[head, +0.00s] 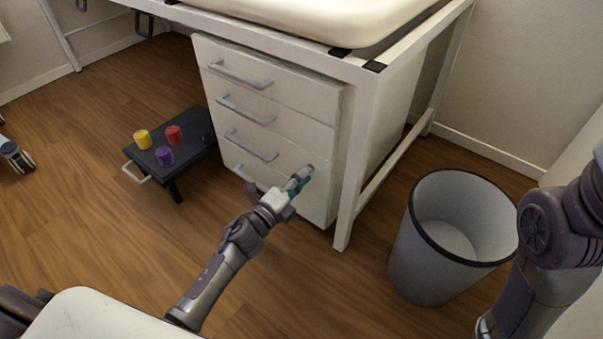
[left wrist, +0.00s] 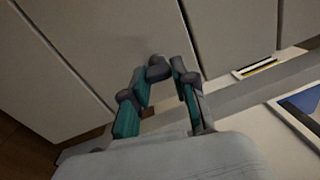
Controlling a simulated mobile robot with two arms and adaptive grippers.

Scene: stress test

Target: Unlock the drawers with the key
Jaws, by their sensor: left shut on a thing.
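A white unit with several stacked drawers (head: 262,94), each with a grey bar handle, stands under a white desk frame. All its drawers look shut. My left gripper (head: 299,178) is at the lower right of the drawer fronts. In the left wrist view its teal fingers (left wrist: 160,78) close at the tips on a small dark grey piece (left wrist: 158,68), seemingly the key, close to the pale fronts. The key's shape and any lock are too small or hidden to tell. My right arm shows at the right edge; its gripper is out of view.
A grey waste bin (head: 415,248) stands on the floor right of the desk leg (head: 347,195). A low black stool (head: 190,150) with yellow, red and purple cups stands left of the drawers. Wooden floor in front of the drawers is clear.

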